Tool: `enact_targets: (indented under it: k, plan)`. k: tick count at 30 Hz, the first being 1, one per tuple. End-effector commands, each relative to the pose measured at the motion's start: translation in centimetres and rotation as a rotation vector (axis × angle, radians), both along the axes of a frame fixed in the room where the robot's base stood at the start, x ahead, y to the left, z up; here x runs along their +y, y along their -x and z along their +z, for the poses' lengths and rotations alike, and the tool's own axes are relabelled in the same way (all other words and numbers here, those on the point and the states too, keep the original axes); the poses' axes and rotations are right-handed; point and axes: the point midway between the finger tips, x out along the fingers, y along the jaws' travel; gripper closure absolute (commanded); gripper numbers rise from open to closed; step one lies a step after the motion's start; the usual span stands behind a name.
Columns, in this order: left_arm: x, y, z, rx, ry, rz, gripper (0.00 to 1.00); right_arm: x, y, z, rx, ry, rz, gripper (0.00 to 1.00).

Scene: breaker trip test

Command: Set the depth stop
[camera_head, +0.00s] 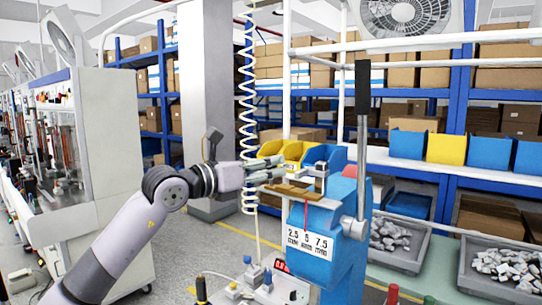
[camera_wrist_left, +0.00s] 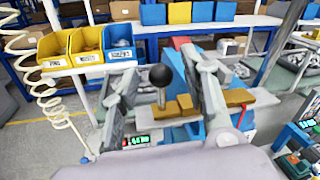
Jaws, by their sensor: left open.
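A blue bench press (camera_head: 330,250) stands right of centre in the head view. Its white scale plate (camera_head: 308,243) reads 2.5, 5 and 7.5, and a thin red pointer (camera_head: 306,200) shows above the 5. A tall lever with a black grip (camera_head: 363,88) rises on its right side. My left gripper (camera_head: 268,170) is at the top left of the press. In the left wrist view its open fingers (camera_wrist_left: 160,68) spread to either side of a black ball knob (camera_wrist_left: 160,76) on a short stem; contact cannot be told. Tan blocks (camera_wrist_left: 180,105) lie behind the knob. My right gripper is out of view.
Yellow and blue labelled bins (camera_wrist_left: 72,50) stand just behind the press. A coiled white hose (camera_head: 247,100) hangs close to my left gripper. Grey trays of metal parts (camera_head: 398,245) sit at the right.

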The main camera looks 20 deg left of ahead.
Motion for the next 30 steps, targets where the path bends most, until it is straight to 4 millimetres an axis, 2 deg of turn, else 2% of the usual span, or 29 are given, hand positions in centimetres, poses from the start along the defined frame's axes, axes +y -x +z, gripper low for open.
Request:
enact_targets:
  k: [6, 14, 30]
  plan:
    - [-0.85, -1.32, 0.06, -0.001, -0.001, 0.000, 0.59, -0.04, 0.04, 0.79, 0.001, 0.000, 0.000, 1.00]
    - [-0.88, -1.41, -0.05, -0.001, -0.001, 0.000, 0.59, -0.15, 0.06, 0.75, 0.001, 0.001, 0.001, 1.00]
    - [-0.85, -1.39, -0.04, -0.001, -0.001, 0.000, 0.94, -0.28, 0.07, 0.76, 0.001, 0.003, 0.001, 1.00]
